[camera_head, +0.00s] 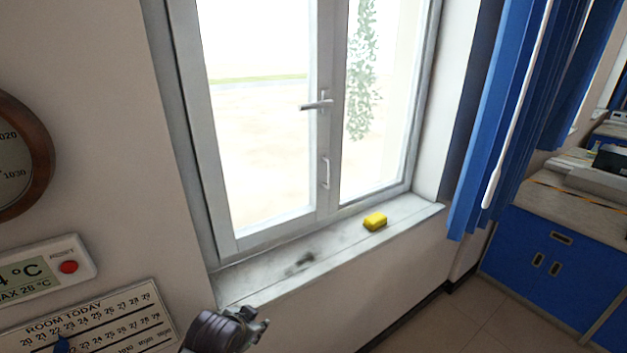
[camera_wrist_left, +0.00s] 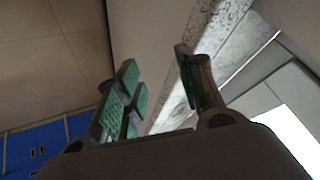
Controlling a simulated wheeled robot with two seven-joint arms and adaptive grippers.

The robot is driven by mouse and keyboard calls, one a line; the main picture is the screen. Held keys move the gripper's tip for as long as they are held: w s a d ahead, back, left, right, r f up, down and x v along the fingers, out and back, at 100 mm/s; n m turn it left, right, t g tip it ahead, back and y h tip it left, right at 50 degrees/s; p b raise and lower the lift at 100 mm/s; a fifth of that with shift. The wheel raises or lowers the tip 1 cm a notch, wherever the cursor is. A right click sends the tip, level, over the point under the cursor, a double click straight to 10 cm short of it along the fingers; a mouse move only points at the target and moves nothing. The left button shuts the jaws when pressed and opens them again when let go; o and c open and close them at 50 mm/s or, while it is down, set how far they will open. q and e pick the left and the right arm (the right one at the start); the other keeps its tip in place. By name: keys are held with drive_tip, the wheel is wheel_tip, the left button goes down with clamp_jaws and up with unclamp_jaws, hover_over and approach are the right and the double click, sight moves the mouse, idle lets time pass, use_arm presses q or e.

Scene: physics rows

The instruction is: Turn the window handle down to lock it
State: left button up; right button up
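The window handle (camera_head: 317,104) is a light grey lever on the middle frame of the white window (camera_head: 326,130). Its lever lies about level, pointing left. A second, fixed-looking vertical grip (camera_head: 325,173) sits lower on the same frame. My left gripper (camera_head: 252,322) is at the bottom of the head view, below the sill and well apart from the handle. In the left wrist view its green-padded fingers (camera_wrist_left: 160,95) stand apart with nothing between them. The handle does not show in that view. My right gripper is in neither view.
The window sill (camera_head: 340,248) bears a yellow sponge-like block (camera_head: 375,221) and a dark smudge. Blue curtains (camera_head: 500,110) hang at the right. A round gauge (camera_head: 20,155), a temperature display (camera_head: 40,272) and a chart (camera_head: 95,325) are on the left wall. Blue cabinets (camera_head: 545,260) stand far right.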

use_arm(q)
drive_tip(key=w+d+r+m+t, duration=0.4)
drive_tip(key=w+r, duration=0.6)
drive_tip(key=r, duration=0.1)
drive_tip(key=m+t+h, duration=0.3)
drive_tip(key=m+t, duration=0.5)
drive_tip(key=m, duration=0.3)
approach(313, 108)
drive_tip(key=shift+r+v, duration=0.2)
drive_tip(key=shift+v, duration=1)
drive_tip(key=shift+w+r, duration=0.1)
drive_tip(key=shift+f+p+x, duration=0.1)
drive_tip(key=shift+p+x, duration=0.95)
drive_tip(key=shift+x, duration=2.3)
drive_tip(key=shift+f+p+x, duration=0.15)
drive_tip(key=shift+p+x, duration=0.85)
drive_tip(key=shift+x, duration=2.4)
clamp_jaws()
